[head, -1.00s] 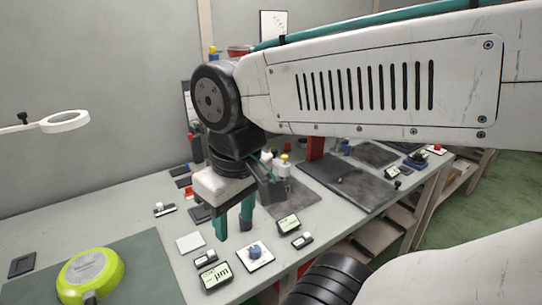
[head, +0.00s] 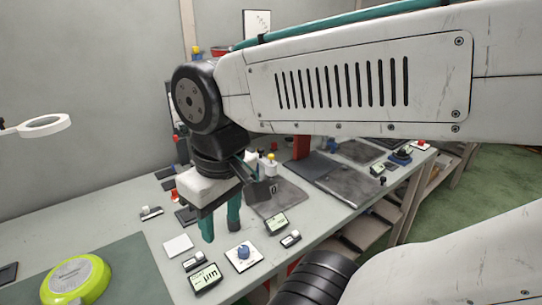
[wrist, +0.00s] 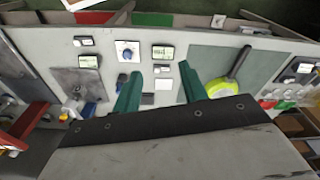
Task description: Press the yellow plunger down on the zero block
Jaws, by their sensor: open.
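The yellow plunger (head: 271,156) tops a small white upright body, which I take as the zero block (head: 271,169), at the back of a dark mat. My wrist hides part of that area in the head view. A small yellow spot (wrist: 63,118) shows at the left in the wrist view, likely the plunger. My gripper (head: 220,228) is open and empty, its teal fingers pointing down over the bench, in front of and left of the block. In the wrist view the gripper (wrist: 160,92) has a white square pad (wrist: 163,84) between its fingers.
A blue knob on a white plate (head: 244,253) and several small displays (head: 205,278) lie near the front edge. A lime-green pan (head: 76,278) is on a green mat at left. The dark mat (head: 285,203) carries a small "0" mark.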

